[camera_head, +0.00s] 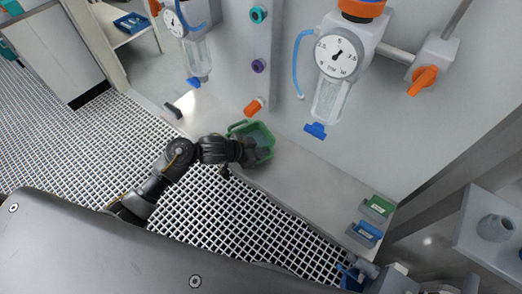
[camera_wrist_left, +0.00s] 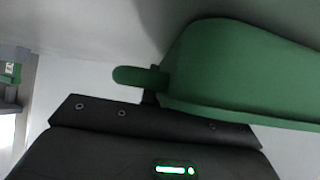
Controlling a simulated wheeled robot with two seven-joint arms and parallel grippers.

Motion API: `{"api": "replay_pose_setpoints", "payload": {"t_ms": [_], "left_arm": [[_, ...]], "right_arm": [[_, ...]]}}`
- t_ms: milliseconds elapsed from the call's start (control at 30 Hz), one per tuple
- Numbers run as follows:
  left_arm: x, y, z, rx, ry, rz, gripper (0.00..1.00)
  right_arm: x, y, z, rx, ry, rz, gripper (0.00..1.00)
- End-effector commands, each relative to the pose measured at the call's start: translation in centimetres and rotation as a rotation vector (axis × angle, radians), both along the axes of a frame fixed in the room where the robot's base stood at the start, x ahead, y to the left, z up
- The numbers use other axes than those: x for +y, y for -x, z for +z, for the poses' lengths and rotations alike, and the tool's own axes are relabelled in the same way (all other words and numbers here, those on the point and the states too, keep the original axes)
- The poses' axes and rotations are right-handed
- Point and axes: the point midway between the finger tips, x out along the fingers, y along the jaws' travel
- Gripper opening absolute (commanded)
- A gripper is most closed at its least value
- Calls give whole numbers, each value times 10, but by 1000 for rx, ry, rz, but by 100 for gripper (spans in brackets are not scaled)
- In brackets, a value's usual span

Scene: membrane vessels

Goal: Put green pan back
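A green pan (camera_head: 263,133) with a raised rim is over the pale bench below the wall panel. My left gripper (camera_head: 246,152) is at its left side, overlapping the near left part of the pan. In the left wrist view the pan (camera_wrist_left: 240,65) fills the upper right, close to the gripper, with a rounded green tab (camera_wrist_left: 138,76) sticking out left. A thin dark finger part (camera_wrist_left: 151,98) meets the tab. The other finger is hidden, so I cannot tell whether the fingers are closed on the pan. My right gripper is not in view.
A vessel with a dial gauge (camera_head: 330,90) and blue outlet hangs right of the pan; another (camera_head: 198,55) hangs left. An orange valve (camera_head: 254,107) is just behind the pan. Green (camera_head: 377,208) and blue (camera_head: 365,233) labelled trays sit at the bench's right end. The bench between (camera_head: 310,178) is clear.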

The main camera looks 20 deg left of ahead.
Motion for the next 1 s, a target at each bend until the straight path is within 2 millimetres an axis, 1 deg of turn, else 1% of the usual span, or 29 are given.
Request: {"api": "replay_pose_setpoints", "payload": {"t_ms": [133,267,300,400,433,467,667,767,867,1000], "left_arm": [[0,-1,2,-4,2,0,0],[0,-1,-1,-3,1,0,0],[0,0,-2,-1,1,0,7],[0,0,-1,-1,1,0,20],[0,0,-1,-1,1,0,24],[0,0,-1,-1,1,0,25],[0,0,-1,-1,0,-1,25],[1,1,3,-2,0,-1,25],[8,7,11,-3,-1,0,25],[24,24,29,-4,-4,-1,25]], "right_arm": [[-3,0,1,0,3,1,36],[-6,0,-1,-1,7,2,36],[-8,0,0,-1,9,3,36],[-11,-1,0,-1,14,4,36],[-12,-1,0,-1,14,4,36],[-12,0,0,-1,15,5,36],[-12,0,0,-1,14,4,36],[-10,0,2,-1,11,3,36],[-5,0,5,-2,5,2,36],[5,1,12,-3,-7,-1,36]]}}
